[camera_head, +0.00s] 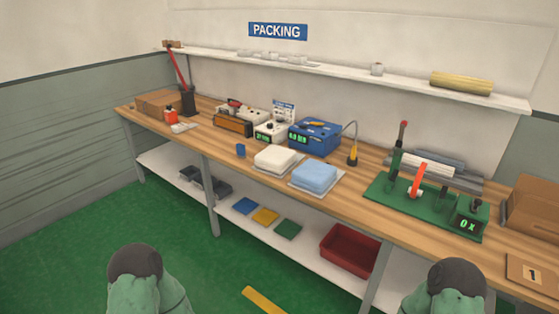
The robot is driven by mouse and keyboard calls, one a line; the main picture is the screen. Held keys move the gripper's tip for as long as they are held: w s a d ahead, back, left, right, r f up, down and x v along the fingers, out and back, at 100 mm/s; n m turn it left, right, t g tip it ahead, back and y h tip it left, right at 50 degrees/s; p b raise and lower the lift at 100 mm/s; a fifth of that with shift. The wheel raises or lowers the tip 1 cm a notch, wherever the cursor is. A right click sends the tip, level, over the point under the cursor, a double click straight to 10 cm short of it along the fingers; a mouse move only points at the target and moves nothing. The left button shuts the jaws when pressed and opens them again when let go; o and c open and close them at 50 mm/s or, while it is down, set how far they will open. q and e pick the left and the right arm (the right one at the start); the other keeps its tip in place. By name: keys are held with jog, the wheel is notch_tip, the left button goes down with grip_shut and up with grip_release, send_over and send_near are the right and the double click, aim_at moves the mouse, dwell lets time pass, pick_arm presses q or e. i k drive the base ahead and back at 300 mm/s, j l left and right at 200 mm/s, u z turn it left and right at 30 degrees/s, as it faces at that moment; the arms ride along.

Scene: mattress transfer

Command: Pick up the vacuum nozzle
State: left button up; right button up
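The vacuum nozzle (353,155), a small upright yellow piece with a dark base, stands on the wooden workbench (215,147). A thin hose arches from its top towards the blue machine (315,136) with a green display, just to its left. Parts of my two arms show at the bottom left and bottom right, well short of the bench. Neither of my grippers is in view, and nothing is seen touching the nozzle.
A light blue pad (314,175) and a white pad (276,158) lie left of the nozzle. A green fixture (380,190) with upright levers stands to its right. A long shelf (330,67) runs above the bench; a red bin (349,248) sits below.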

aim_at(354, 151)
jog(key=i+j+z, duration=0.3)
jog(key=z, duration=0.2)
jog(key=i+j+z, duration=0.3)
jog(key=j+z, duration=0.15)
